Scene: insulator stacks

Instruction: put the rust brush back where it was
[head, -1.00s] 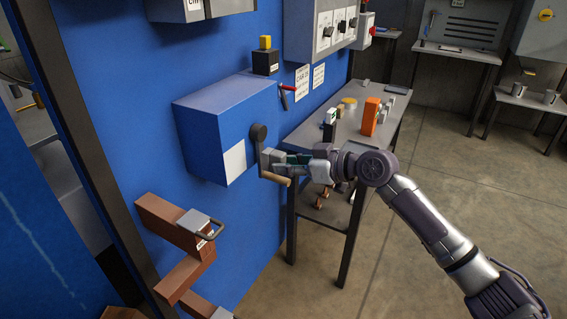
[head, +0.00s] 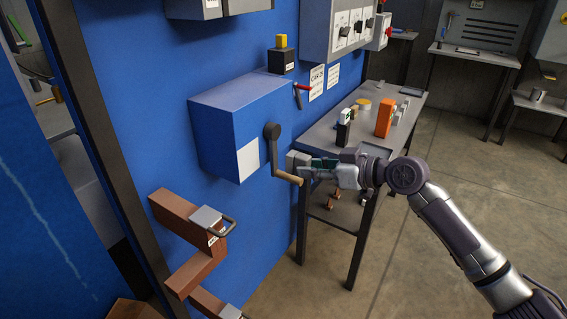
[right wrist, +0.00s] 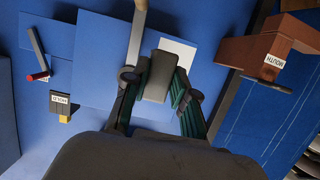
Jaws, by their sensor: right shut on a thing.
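My right gripper (head: 300,165) is shut on a small grey block, which sits between the fingers in the right wrist view (right wrist: 158,76). I cannot tell from its shape whether it is the rust brush; no bristles show. The gripper is level with the blue box (head: 222,150), just right of its crank (head: 272,148). The crank's wooden handle (head: 288,178) passes close by the block. My left gripper is out of view.
A grey table (head: 326,133) behind the gripper carries an orange block (head: 385,118), a black-and-white piece (head: 344,128) and a yellow disc (head: 363,103). Brown brackets (head: 196,270) jut from the blue wall at lower left. A red-handled lever (head: 300,90) is above the table.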

